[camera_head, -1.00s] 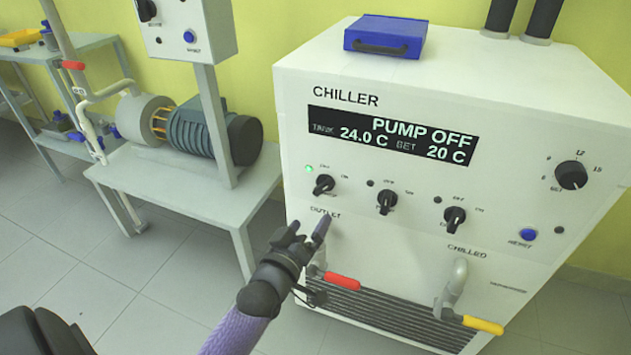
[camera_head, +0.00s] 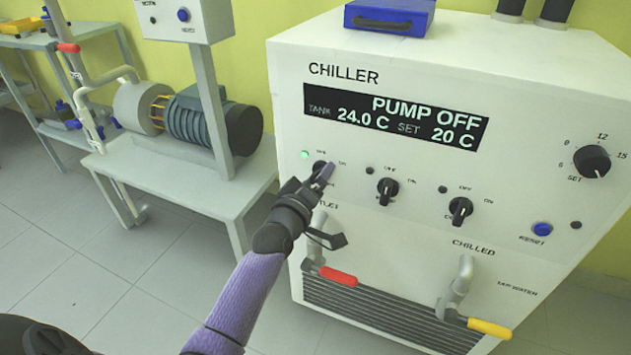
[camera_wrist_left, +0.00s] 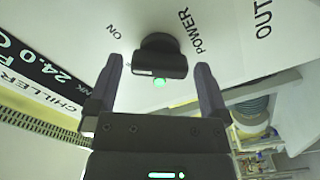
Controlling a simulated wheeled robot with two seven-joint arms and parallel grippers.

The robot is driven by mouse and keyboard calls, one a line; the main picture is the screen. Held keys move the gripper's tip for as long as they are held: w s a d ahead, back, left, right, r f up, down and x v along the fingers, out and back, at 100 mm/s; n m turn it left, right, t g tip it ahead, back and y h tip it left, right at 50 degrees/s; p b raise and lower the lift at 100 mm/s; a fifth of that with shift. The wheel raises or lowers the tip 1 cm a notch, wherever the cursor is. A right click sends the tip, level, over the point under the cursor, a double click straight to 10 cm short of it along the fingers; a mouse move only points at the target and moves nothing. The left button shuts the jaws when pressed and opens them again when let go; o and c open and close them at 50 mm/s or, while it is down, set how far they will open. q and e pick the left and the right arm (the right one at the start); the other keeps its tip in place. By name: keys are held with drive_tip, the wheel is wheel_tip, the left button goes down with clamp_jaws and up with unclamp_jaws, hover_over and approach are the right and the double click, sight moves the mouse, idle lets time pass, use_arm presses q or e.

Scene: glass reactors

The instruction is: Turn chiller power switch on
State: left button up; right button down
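The chiller (camera_head: 400,75) is a white cabinet with a display (camera_head: 392,116) reading PUMP OFF, tank 24.0 C, set 20 C. Its power switch (camera_wrist_left: 162,55) is a black rotary knob at the left of the switch row, with POWER and ON printed around it. A lit green lamp (camera_head: 304,154) is beside it. My left gripper (camera_head: 322,173) is at this knob and partly hides it in the head view. In the left wrist view the fingers are open, one on each side of the knob, with gaps visible. My right gripper is not in view.
Two more black knobs (camera_head: 388,191) (camera_head: 460,211) sit to the right, with a blue reset button (camera_head: 542,229). Below are pipes with a red handle (camera_head: 338,276) and a yellow handle (camera_head: 489,328). A pump motor (camera_head: 205,122) stands on a bench at the left.

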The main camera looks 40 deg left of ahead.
use_arm(q)
drive_tip(key=c, duration=1.1)
drive_tip(key=m+p, duration=0.2)
drive_tip(key=m, duration=0.1)
drive_tip(key=shift+r, duration=0.35)
drive_tip(key=shift+f+m+p, duration=0.2)
drive_tip(key=shift+m+p, duration=0.25)
drive_tip(key=shift+m, duration=0.15)
drive_tip(key=shift+f, duration=0.2)
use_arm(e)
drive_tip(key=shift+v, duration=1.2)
use_arm(q)
drive_tip(key=o, duration=1.1)
drive_tip(key=p+v, duration=0.5)
drive_tip(key=v, duration=0.5)
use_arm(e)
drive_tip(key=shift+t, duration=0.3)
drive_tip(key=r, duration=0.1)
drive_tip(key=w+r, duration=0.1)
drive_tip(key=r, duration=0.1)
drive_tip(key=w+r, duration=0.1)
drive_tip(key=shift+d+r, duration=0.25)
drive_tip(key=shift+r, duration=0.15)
